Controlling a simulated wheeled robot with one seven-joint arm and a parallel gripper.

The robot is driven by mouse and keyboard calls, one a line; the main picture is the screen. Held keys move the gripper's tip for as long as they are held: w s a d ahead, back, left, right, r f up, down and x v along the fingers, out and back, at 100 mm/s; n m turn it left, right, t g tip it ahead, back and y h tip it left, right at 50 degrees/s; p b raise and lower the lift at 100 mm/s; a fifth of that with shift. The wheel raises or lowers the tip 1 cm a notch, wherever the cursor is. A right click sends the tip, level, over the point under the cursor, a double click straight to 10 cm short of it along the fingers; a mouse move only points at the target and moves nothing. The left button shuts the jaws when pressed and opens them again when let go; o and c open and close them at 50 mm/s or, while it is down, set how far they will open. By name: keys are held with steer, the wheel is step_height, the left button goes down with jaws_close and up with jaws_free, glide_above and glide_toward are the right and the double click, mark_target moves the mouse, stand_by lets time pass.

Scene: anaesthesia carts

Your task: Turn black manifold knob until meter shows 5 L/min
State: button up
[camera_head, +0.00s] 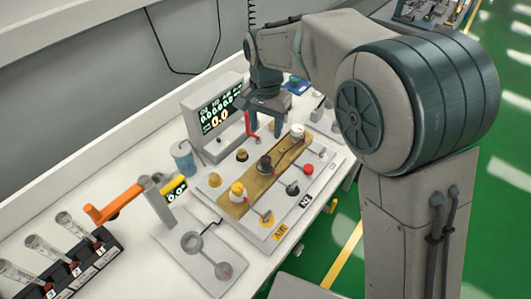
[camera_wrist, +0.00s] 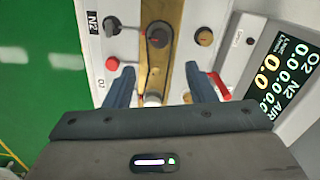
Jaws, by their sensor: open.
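The black manifold knob (camera_head: 264,165) stands in the middle of a gold strip (camera_head: 285,155) on the white panel, between a yellow and a white knob. In the wrist view the black knob (camera_wrist: 158,36) lies beyond my fingertips, untouched. My gripper (camera_head: 266,122) is open and empty, pointing down over the far end of the panel. In the wrist view its two dark blue fingers (camera_wrist: 161,76) stand either side of the white knob (camera_wrist: 152,99); I cannot tell their height above it. The meter screen (camera_head: 216,115) reads 0.0 in yellow, also in the wrist view (camera_wrist: 268,76).
Brass knobs (camera_head: 215,179), a red knob (camera_head: 308,169) and a red lever (camera_head: 249,126) stand near the strip. Tubes in a black rack (camera_head: 75,272) stand at lower left.

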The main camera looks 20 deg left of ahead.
mark_target(266, 158)
step_height(266, 158, down, 12)
steer(key=shift+r+p, duration=0.1)
steer(key=shift+p, duration=0.7)
steer(key=c, duration=1)
